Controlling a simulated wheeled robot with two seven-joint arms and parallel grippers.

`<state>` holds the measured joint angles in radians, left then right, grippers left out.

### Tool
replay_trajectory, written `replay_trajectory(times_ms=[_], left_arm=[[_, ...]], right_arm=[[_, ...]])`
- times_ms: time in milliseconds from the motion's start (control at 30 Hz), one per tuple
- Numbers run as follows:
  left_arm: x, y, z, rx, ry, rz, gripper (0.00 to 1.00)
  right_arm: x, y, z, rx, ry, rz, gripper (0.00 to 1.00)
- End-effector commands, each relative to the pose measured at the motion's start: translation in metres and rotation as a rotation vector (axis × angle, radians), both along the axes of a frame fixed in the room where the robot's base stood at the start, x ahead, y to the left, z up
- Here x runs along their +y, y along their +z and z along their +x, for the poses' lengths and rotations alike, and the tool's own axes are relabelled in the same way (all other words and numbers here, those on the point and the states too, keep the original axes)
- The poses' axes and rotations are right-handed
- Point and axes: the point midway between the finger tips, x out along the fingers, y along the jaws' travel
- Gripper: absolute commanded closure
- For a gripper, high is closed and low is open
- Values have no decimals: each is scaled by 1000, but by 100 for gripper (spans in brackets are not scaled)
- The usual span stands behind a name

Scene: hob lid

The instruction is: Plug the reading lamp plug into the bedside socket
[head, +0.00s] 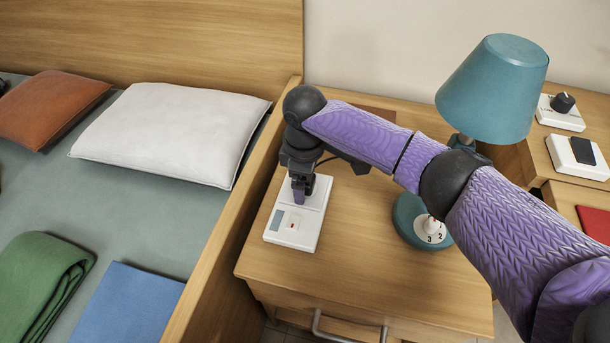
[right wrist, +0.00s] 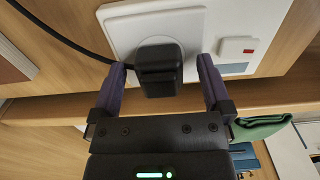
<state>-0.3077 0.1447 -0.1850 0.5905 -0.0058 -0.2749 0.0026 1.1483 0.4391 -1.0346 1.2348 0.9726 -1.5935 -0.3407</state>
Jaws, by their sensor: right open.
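The white bedside socket (head: 292,228) lies flat on the nightstand and also shows in the right wrist view (right wrist: 125,30). The black plug (right wrist: 158,68) stands at the socket's round recess, its cord running to the upper left. How deep it sits cannot be told. My right gripper (right wrist: 160,90) is open, its two purple fingers on either side of the plug with gaps showing. In the head view my right gripper (head: 301,192) points down over the socket and mostly hides the plug. The teal reading lamp (head: 496,88) stands on the nightstand. My left gripper is not in view.
The lamp's round base (head: 408,222) carries a numbered dial. The bed's wooden side rail (head: 232,215) rises just left of the socket. A white pillow (head: 172,130) lies on the bed. The nightstand's front (head: 375,285) is clear. White switch boxes (head: 577,156) stand at the right.

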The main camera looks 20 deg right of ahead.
Motion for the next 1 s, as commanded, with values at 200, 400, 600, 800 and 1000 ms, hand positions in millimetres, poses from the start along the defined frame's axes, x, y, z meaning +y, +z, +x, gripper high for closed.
replay_trajectory(times_ms=[200,400,600,800,1000], left_arm=[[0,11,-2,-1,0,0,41],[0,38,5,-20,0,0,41],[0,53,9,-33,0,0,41],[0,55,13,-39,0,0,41],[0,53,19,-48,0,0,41]], right_arm=[[0,16,0,-3,0,-1,1],[1,64,0,-6,1,1,1],[0,94,0,-4,1,0,1],[0,100,0,0,1,0,1],[0,99,0,0,0,0,1]])
